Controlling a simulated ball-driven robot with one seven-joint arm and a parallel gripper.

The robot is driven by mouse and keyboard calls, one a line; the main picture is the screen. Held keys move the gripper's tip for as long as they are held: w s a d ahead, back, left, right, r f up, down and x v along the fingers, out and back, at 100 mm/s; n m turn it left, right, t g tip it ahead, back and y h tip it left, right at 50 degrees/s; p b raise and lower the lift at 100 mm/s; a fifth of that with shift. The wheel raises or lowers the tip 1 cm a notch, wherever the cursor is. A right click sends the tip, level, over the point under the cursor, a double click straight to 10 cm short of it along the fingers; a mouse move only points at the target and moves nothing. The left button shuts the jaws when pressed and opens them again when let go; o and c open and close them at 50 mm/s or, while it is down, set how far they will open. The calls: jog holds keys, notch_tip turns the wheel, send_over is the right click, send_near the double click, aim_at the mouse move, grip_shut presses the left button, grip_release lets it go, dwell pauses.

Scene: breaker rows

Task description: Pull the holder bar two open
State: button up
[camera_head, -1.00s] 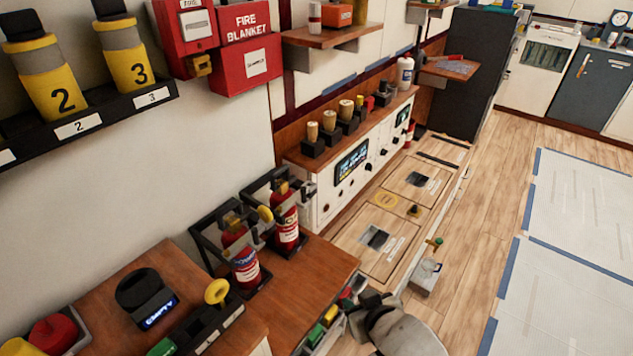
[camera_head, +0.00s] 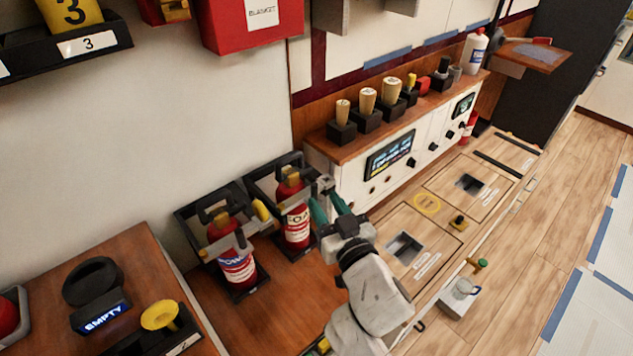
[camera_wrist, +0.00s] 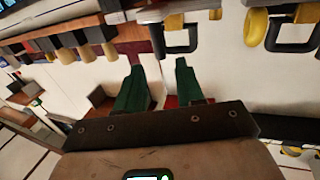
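Two red extinguishers stand side by side in black holders, the left one (camera_head: 236,268) and the right one (camera_head: 297,226). A pale bar with a yellow end grip (camera_head: 261,210) crosses the left holder. The right holder's bar end (camera_head: 323,186) shows beside my gripper; I cannot read a number on either bar. My gripper (camera_head: 326,203) is open, its green fingers just right of the right extinguisher. In the wrist view the fingers (camera_wrist: 158,70) are apart with nothing between them. A black loop (camera_wrist: 180,48) lies beyond their tips, and a yellow-gripped loop is further right.
The wooden counter (camera_head: 300,290) lies under the holders. A white control panel (camera_head: 390,160) with knobs and a wooden top stands behind and right of my gripper. A yellow knob (camera_head: 160,315) and an "EMPTY" display (camera_head: 105,318) are at the left.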

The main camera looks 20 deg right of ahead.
aim_at(316, 188)
jog(key=w, duration=0.6)
jog(key=shift+w, duration=0.25)
jog(key=shift+c, duration=0.4)
grip_shut()
